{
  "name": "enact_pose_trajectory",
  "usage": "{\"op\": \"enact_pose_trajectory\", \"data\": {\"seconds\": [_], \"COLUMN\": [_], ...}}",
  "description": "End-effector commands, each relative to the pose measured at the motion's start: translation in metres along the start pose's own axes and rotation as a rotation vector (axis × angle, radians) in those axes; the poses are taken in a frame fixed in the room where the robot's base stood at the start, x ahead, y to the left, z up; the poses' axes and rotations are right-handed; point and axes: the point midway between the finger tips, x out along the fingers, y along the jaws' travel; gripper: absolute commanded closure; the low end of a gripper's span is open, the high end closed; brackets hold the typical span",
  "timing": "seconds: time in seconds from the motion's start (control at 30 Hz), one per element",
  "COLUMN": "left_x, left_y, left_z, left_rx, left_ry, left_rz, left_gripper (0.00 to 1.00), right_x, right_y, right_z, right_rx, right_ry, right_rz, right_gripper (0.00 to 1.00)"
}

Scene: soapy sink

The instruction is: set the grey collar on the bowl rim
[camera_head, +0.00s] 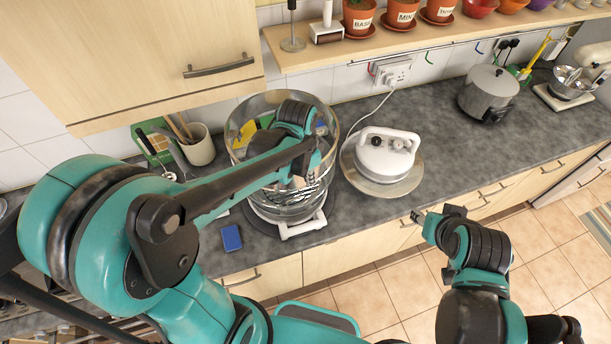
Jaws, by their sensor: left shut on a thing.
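The grey collar (236,108), a wide shiny ring, shows above the glass bowl (262,213). The bowl stands in a white-handled base on the counter, with a wire rack inside. My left gripper (312,165) reaches over the ring and is shut on the collar near its right side; the fingertips are mostly hidden by my arm. The collar looks roughly level over the bowl, but I cannot tell whether it touches the rim. My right gripper (418,217) is beyond the counter's front edge, empty as far as I see; its jaws are too small to read.
The white-handled lid (388,153) rests to the right of the bowl. A blue sponge (231,238) lies at the front left. A utensil pot (199,147) stands behind left, and a grey cooker (488,93) at the right. The counter between lid and cooker is clear.

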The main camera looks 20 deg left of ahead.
Motion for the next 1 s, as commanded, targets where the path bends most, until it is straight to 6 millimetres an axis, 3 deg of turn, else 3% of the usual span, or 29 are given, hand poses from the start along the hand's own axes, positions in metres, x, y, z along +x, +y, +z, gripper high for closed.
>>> {"op": "enact_pose_trajectory", "data": {"seconds": [0.2,0.43,1.0], "left_x": [0.002,0.034,0.044], "left_y": [-0.020,-0.016,-0.016], "left_z": [-0.004,0.000,0.002], "left_rx": [-0.001,0.001,0.000], "left_ry": [0.000,0.000,0.000], "left_rz": [-0.001,-0.001,-0.001], "left_gripper": [1.00,1.00,1.00], "right_x": [-0.002,-0.002,0.006], "right_y": [0.000,0.000,0.000], "right_z": [-0.001,-0.001,0.004], "right_rx": [0.000,0.000,0.000], "right_ry": [0.000,0.000,0.000], "right_rz": [0.000,0.000,0.000], "right_gripper": [0.58,0.58,0.58]}}
